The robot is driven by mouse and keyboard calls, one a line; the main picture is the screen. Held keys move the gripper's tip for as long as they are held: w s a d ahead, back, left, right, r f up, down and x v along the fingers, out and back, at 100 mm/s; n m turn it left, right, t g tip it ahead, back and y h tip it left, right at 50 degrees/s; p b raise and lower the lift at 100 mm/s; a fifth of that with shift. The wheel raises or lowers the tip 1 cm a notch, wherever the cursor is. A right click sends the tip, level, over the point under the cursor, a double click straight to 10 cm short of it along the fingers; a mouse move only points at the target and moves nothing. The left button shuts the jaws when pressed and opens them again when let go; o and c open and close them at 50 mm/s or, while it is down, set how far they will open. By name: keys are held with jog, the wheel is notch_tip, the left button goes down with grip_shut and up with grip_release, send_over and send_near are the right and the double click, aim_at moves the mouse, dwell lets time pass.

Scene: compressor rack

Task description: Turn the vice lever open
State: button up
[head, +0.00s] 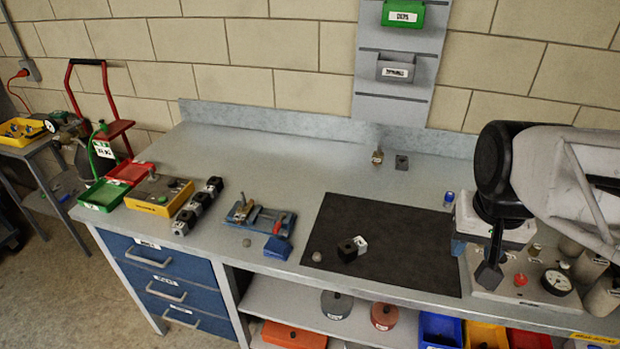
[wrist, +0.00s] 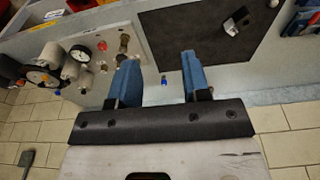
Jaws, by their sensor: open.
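A small blue vice (head: 262,217) with grey metal parts sits on the bench left of the dark mat. A blue block-like part (head: 278,248) is at its front right. The lever is too small to make out clearly. My gripper (wrist: 160,62) is open and empty in the wrist view, with two blue fingers apart above the bench. It is far to the right of the vice, near the gauge panel. In the head view my arm hides most of the gripper. I cannot make out the vice for sure in the wrist view.
The dark mat (head: 400,235) holds a black and a white block (head: 350,248). A gauge panel (head: 510,283) stands right, with a blue-capped item (head: 449,198) beside it. A yellow tray (head: 160,196) and dark blocks (head: 198,207) are left of the vice.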

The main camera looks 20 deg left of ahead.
jog(key=w+a, duration=0.8)
jog(key=g+h, duration=0.2)
send_near(275, 227)
jog(key=f, duration=0.1)
jog(key=shift+f, duration=0.1)
jog(key=shift+d, duration=0.1)
jog(key=shift+d+f, duration=0.25)
jog(key=shift+f, duration=1)
jog(key=shift+d+f, duration=0.25)
jog(key=shift+f, duration=1.05)
jog(key=shift+d+f, duration=0.25)
jog(key=shift+f, duration=1)
jog(key=shift+c, duration=0.3)
grip_shut()
